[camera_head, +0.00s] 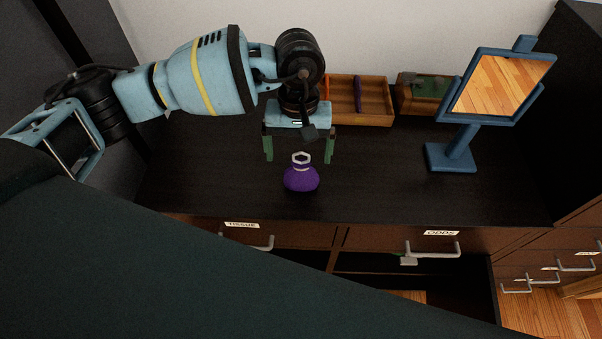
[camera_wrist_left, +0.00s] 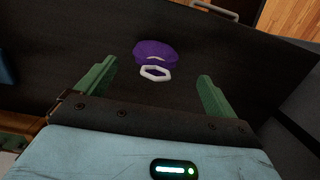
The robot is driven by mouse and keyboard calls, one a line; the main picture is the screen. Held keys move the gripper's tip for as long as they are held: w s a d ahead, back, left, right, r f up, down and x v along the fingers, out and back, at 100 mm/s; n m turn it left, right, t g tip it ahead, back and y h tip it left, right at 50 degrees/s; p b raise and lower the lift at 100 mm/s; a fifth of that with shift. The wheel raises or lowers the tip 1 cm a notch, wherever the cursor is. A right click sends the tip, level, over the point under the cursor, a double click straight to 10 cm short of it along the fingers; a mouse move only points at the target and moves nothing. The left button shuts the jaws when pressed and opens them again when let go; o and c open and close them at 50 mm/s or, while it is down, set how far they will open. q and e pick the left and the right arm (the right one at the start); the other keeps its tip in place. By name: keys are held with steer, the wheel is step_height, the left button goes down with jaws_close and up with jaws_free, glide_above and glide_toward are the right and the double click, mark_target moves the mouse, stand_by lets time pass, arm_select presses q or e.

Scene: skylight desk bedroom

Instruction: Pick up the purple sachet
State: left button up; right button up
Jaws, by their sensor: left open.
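The purple sachet (camera_head: 301,178) stands on the dark desk top (camera_head: 400,190), a round pouch with a pale ring at its neck. My left gripper (camera_head: 299,158) is open, its green fingers pointing down just behind and above the sachet in the head view. In the left wrist view the sachet (camera_wrist_left: 154,51) lies beyond the fingertips, between the lines of the two open fingers (camera_wrist_left: 158,70), with its white ring toward me. Nothing is held between the fingers. My right gripper is not in view.
A wooden divided tray (camera_head: 375,121) and a small wooden box (camera_head: 420,82) stand at the back. A blue-framed mirror (camera_head: 458,150) stands to the right. An open drawer labelled ODDS (camera_head: 441,233) juts out at the front, beside a drawer labelled TISSUE (camera_head: 241,225). The desk around the sachet is clear.

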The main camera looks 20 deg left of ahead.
mark_target(301, 162)
arm_select(q)
steer(key=shift+d+f+p, duration=0.15)
steer(key=shift+f+p, duration=0.05)
steer(key=shift+f, duration=1.1)
steer(key=shift+d+f+p, duration=0.1)
steer(key=shift+f+p, duration=0.1)
steer(key=shift+f, duration=1.05)
steer(key=c, duration=1.1)
steer(key=shift+o, duration=0.2)
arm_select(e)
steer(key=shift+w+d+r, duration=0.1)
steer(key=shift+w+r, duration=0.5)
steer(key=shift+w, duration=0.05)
arm_select(q)
steer(key=shift+r, duration=0.8)
steer(key=shift+s+d+r+b, duration=0.15)
steer(key=shift+r, duration=0.35)
steer(key=shift+s+d+r+b, duration=0.1)
steer(key=shift+s+r+b, duration=0.05)
steer(key=shift+r, duration=0.3)
steer(key=s+d+r+b, duration=0.1)
steer(key=s+d, duration=0.9)
steer(key=s, duration=0.1)
steer(key=shift+s+r, duration=0.25)
steer(key=shift+s, duration=0.1)
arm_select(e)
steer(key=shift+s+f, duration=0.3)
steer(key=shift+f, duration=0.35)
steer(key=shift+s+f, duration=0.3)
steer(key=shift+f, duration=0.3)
